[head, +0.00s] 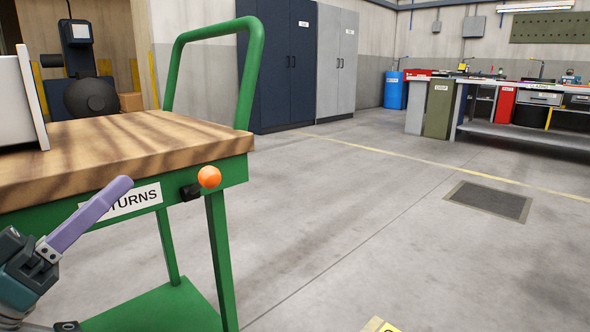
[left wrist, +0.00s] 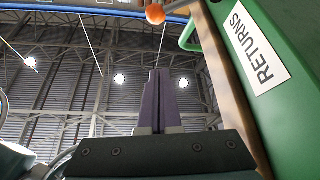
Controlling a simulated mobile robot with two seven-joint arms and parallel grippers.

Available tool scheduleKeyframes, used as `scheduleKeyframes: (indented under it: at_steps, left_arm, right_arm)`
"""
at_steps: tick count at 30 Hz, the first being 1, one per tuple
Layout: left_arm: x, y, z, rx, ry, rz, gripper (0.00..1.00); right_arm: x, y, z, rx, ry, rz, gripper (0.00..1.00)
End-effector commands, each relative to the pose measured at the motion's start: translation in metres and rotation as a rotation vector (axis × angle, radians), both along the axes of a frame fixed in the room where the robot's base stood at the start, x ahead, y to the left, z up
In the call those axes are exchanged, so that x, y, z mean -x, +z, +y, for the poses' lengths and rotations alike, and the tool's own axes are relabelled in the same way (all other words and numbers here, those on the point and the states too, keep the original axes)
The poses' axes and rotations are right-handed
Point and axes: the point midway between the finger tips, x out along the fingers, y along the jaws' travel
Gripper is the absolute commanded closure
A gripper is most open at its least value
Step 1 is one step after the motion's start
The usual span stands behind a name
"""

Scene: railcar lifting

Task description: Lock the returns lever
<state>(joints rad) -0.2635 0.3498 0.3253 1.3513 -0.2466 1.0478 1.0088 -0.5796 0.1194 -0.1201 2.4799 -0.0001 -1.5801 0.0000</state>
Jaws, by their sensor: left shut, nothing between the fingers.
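The returns cart (head: 232,165) stands at the left of the head view, with a green frame, a wooden top and a white RETURNS label (head: 135,201). Its lever is a short black piece with an orange ball knob (head: 209,177) on the green edge right of the label. In the left wrist view the knob (left wrist: 155,14) is at the top and the label (left wrist: 256,48) at the upper right. My left gripper (head: 122,190) has purple fingers, shut and empty. In the head view its tips overlap the label, left of the knob and apart from it. My right gripper is not in view.
A pale box-like object (head: 18,100) stands on the wooden top (head: 130,148). The cart's green push handle (head: 252,70) rises behind, and its lower shelf (head: 160,308) is below. Open concrete floor (head: 370,210) lies to the right. Cabinets (head: 290,65) and a workbench (head: 540,130) stand far back.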

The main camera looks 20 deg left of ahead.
Motion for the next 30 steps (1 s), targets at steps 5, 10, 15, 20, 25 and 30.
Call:
scheduleKeyframes:
  at_steps: [5,10,15,20,25,30]
  left_arm:
    - [-0.003,0.002,-0.001,0.0,0.0,0.0,1.0]
    - [-0.021,0.012,-0.006,-0.001,0.0,-0.006,1.0]
    - [-0.052,0.028,-0.014,0.0,0.0,-0.005,1.0]
    - [-0.081,0.044,-0.022,0.0,0.0,-0.005,1.0]
    - [-0.088,0.021,-0.029,0.003,0.002,0.001,1.0]
    - [-0.088,0.009,-0.033,0.002,0.002,0.001,1.0]
  right_arm:
    - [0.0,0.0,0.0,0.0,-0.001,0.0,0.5]
    - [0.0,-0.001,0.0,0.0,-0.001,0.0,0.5]
    - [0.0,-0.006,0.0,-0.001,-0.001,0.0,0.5]
    - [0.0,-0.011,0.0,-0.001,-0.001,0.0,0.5]
    - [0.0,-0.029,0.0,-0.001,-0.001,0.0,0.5]
    - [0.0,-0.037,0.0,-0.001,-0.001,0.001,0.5]
